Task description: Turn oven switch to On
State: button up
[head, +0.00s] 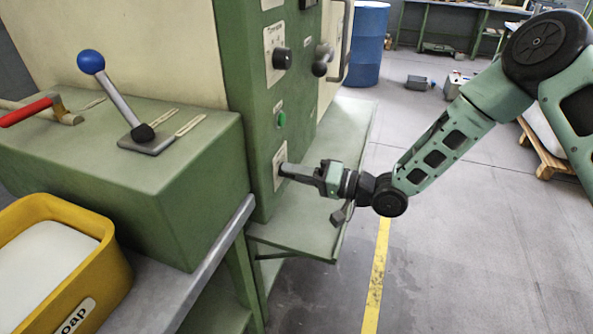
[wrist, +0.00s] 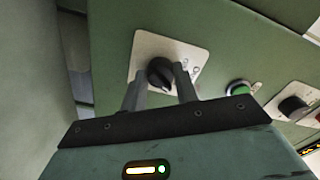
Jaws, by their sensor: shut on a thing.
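The oven switch is a black rotary knob on a pale square plate (wrist: 178,52) on the green panel. In the wrist view the knob (wrist: 160,72) sits between the tips of my gripper (wrist: 160,86), which is shut on it. In the head view my gripper (head: 290,170) reaches from the right to the low plate (head: 279,158) on the panel and hides the knob there.
Above the switch are a green button (head: 281,119) and black knobs (head: 282,58). A green shelf (head: 300,225) juts out below my gripper. On the left stand a blue-topped lever (head: 112,88) and a yellow soap box (head: 112,262).

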dwell(0.3)
jog(key=o, duration=1)
jog(key=shift+c, duration=0.2)
jog(key=v, duration=1.7)
jog(key=shift+d+b, duration=0.25)
jog(key=shift+b, duration=0.1)
